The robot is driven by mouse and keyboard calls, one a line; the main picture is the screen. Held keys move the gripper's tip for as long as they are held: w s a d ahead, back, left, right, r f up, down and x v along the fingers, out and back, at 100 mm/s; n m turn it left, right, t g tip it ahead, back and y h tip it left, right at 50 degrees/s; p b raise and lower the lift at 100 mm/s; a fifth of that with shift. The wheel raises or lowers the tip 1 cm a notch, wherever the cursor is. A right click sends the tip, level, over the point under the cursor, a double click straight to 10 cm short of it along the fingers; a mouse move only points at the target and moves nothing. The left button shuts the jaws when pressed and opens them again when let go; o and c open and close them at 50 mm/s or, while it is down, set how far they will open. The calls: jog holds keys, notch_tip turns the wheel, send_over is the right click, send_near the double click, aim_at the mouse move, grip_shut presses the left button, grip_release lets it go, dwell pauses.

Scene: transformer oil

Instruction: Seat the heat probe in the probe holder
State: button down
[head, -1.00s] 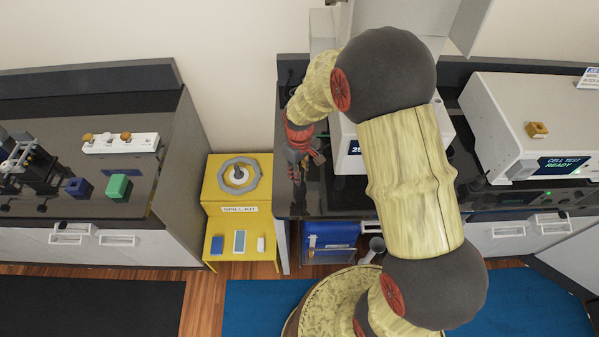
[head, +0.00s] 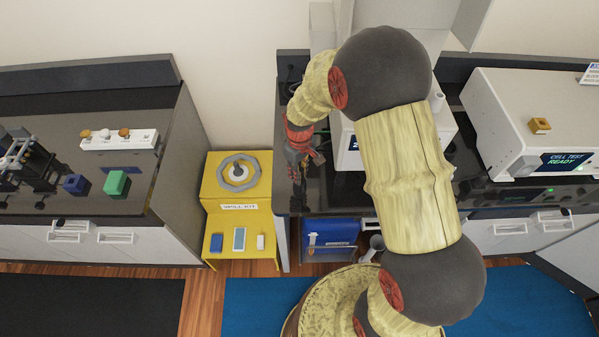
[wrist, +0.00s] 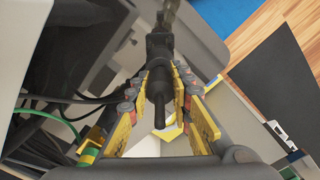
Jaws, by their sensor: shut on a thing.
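My gripper (wrist: 161,108) is shut on the heat probe (wrist: 158,52), a dark, stepped rod with a narrow tip. In the wrist view the probe lies between the yellow-padded fingers, its tip pointing down the picture. In the head view my gripper (head: 301,160) is at the left end of the middle bench, left of the white box; the probe is too small to tell apart there. I cannot make out the probe holder for sure. A yellow and white shape shows behind the fingertips in the wrist view, partly hidden by them.
The white box (head: 348,150) stands right of my gripper, partly behind my arm. Dark cables and a green-yellow one (wrist: 88,156) run at the left in the wrist view. The yellow spill kit stand (head: 207,190) is left of the bench.

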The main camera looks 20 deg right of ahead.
jog(key=shift+f, duration=0.45)
jog(key=c, duration=1.5)
grip_release()
jog(key=shift+c, duration=0.2)
notch_tip(320, 180, up, 12)
